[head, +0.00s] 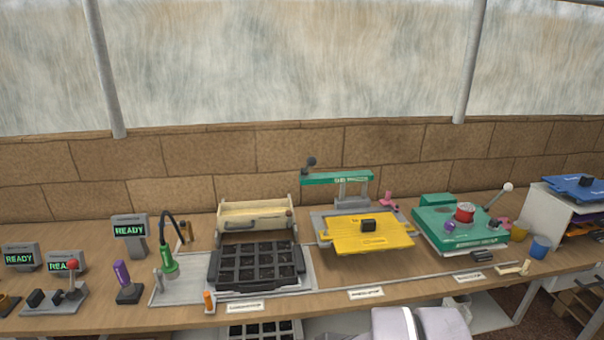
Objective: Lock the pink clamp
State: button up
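A small pink clamp (387,199) stands at the right rear of the press with the green top bar (337,178), just behind the right side of the yellow plate (372,233). It is small in the picture, and I cannot tell whether it is locked. My gripper is not in view. Pale rounded parts at the bottom edge of the picture look like my own arm.
A black cell tray (213,270) sits left of the press. A green machine (433,225) with a white-knobbed lever (508,187) stands to its right. Left are a green lamp-like nozzle (169,263), a purple-handled lever (121,272) and READY displays (130,230).

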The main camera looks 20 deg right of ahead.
aim_at(387, 201)
jog(key=i+l+z, duration=0.4)
jog(key=i+l, duration=1.05)
jog(key=k+l, duration=0.05)
jog(key=l, duration=0.05)
